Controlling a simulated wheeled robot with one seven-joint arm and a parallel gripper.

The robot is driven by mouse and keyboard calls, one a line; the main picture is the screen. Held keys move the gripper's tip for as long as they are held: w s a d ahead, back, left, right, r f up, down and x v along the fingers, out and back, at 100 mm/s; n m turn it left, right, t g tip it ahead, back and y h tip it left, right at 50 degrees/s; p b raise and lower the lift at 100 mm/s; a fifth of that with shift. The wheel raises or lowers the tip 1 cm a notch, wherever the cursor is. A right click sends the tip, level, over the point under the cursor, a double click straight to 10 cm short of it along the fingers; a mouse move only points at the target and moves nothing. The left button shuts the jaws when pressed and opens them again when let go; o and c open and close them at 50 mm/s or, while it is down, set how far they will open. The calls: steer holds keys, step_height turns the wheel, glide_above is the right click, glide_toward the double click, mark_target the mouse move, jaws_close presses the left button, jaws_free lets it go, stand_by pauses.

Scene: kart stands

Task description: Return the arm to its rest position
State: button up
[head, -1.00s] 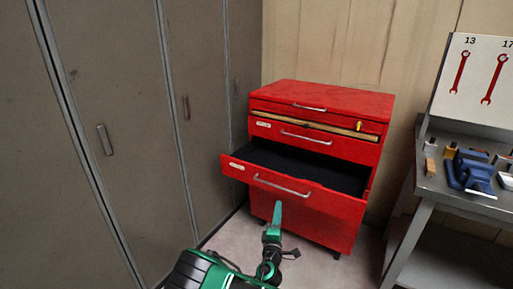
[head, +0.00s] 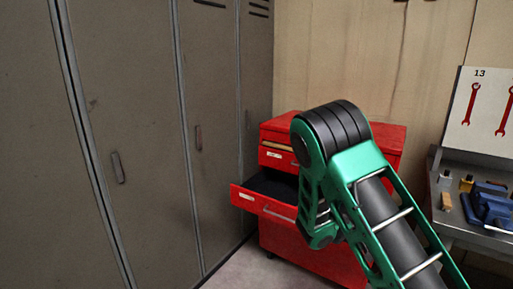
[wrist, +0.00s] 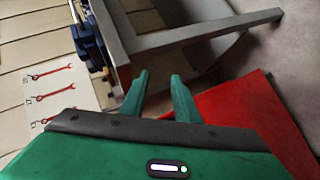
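My green and black arm (head: 345,170) is raised and folded in the middle and right of the head view, in front of the red tool cabinet. My gripper does not show in the head view. In the wrist view my gripper (wrist: 158,78) has its two green fingers apart, with nothing between them. The red cabinet (head: 285,127) stands behind the arm with one drawer (head: 250,199) pulled out. My arm hides much of its front. A red cabinet surface (wrist: 235,115) also shows right of the fingers in the wrist view.
Grey lockers (head: 130,110) line the left side. A grey workbench (head: 445,216) with a blue vise (head: 490,207) stands at the right, under a white board (head: 467,120) with red wrench pictures. The workbench (wrist: 180,45) is beyond the fingers in the wrist view.

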steer(key=s+d+r+m+g+y, duration=0.2)
steer(key=s+r+y, duration=0.15)
steer(key=s, duration=0.55)
steer(key=s+d+r+m+g+y, duration=0.2)
steer(key=s+r+m+g+y, duration=0.15)
steer(key=s, duration=0.55)
steer(key=s+a+r+t+y, duration=0.1)
steer(key=s+a+r+y, duration=0.2)
steer(key=s, duration=0.6)
steer(key=s+a+r+t+y, duration=0.1)
steer(key=s+a+r+y, duration=0.1)
steer(key=s, duration=0.7)
steer(key=a+r, duration=0.1)
steer(key=a, duration=0.1)
steer(key=shift+s+a+r+y, duration=0.15)
steer(key=shift+a+r+y, duration=0.15)
steer(key=shift+r+y, duration=0.1)
steer(key=shift+w+f, duration=0.25)
steer(key=shift+w, duration=0.4)
